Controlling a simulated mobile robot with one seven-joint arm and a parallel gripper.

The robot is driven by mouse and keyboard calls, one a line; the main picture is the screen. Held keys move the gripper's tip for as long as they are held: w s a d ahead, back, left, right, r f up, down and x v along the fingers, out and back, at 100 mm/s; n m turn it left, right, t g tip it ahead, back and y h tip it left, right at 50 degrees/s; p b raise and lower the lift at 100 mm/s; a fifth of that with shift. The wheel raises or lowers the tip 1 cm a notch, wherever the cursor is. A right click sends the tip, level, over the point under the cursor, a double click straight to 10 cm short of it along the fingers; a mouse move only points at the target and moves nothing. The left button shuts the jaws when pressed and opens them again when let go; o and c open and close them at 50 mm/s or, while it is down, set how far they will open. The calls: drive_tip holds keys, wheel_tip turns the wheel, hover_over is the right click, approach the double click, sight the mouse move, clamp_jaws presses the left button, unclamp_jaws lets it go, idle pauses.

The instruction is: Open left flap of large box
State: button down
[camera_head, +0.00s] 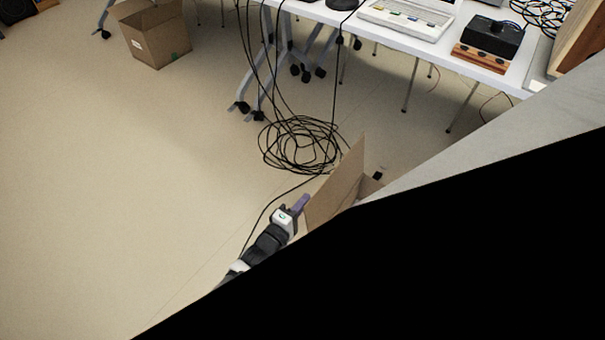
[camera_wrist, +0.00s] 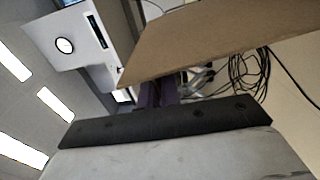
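The large cardboard box shows only in part in the head view. A raised brown flap (camera_head: 338,187) stands tilted up, and the rest of the box is mostly hidden behind a black area. My gripper (camera_head: 300,205) has purple fingers and is at the left side of this flap, close to it. In the wrist view the brown flap (camera_wrist: 205,45) spans the upper middle, in front of part of the purple fingers (camera_wrist: 160,92). The fingers look close together, but their tips are hidden. I cannot tell whether they touch the flap.
A coil of black cables (camera_head: 300,145) lies on the floor just beyond the flap. A white table (camera_head: 385,38) with devices stands at the back. A smaller open cardboard box (camera_head: 158,45) sits at the upper left. The floor at left is clear.

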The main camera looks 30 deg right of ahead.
drive_tip(key=shift+w+a, duration=0.1)
drive_tip(key=c, duration=1.6)
unclamp_jaws()
drive_tip(key=shift+c, duration=0.2)
drive_tip(key=v, duration=1.4)
